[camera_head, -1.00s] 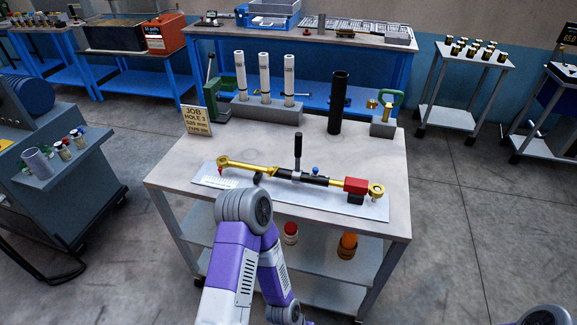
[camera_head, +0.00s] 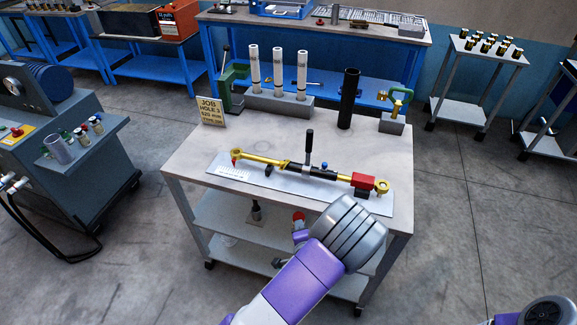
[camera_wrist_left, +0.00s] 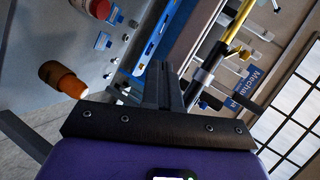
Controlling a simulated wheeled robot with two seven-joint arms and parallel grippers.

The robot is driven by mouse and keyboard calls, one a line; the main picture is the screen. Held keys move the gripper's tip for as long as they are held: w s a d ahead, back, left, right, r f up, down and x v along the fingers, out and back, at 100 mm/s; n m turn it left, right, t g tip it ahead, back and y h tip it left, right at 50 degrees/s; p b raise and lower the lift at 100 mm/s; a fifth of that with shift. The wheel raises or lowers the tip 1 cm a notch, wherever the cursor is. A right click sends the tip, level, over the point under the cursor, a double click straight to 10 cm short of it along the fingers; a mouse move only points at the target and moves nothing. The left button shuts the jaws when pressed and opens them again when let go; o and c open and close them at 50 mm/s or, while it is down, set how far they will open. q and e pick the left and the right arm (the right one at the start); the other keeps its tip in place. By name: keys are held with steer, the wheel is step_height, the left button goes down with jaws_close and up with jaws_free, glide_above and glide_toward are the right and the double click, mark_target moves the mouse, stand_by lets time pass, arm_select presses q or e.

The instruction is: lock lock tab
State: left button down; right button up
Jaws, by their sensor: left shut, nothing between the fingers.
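A long gold and black rod assembly lies on a white plate (camera_head: 222,169) on the cart top. It has an upright black lever (camera_head: 309,146), a small blue knob (camera_head: 324,166) and a red block (camera_head: 363,181) near its right gold eye end (camera_head: 382,186). I cannot pick out which part is the lock tab. My left arm covers the area right below the plate, and its fingers are hidden in the head view. In the left wrist view my left gripper (camera_wrist_left: 166,78) is shut and empty, with a gold rod (camera_wrist_left: 232,50) beyond it. My right gripper is not in view.
White tubes (camera_head: 278,72), a black tube (camera_head: 348,98) and a green-handled fixture (camera_head: 392,122) stand along the cart's back. A job sign (camera_head: 211,112) is at its left corner. An orange bottle (camera_wrist_left: 62,80) shows in the wrist view.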

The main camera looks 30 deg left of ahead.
arm_select(q)
step_height(320, 180, up, 11)
steer(key=w+m+t+y, duration=0.2)
steer(key=y, duration=0.1)
steer(key=shift+t+p, duration=0.35)
steer(key=shift+t, duration=0.05)
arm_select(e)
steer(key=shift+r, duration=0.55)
arm_select(q)
steer(key=b+x, duration=0.1)
steer(key=x, duration=0.9)
steer(key=shift+w+a+f, duration=0.1)
steer(key=shift+a, duration=0.1)
steer(key=shift+w+a+b, duration=0.1)
steer(key=shift+a+b, duration=0.4)
steer(key=shift+a, duration=1.3)
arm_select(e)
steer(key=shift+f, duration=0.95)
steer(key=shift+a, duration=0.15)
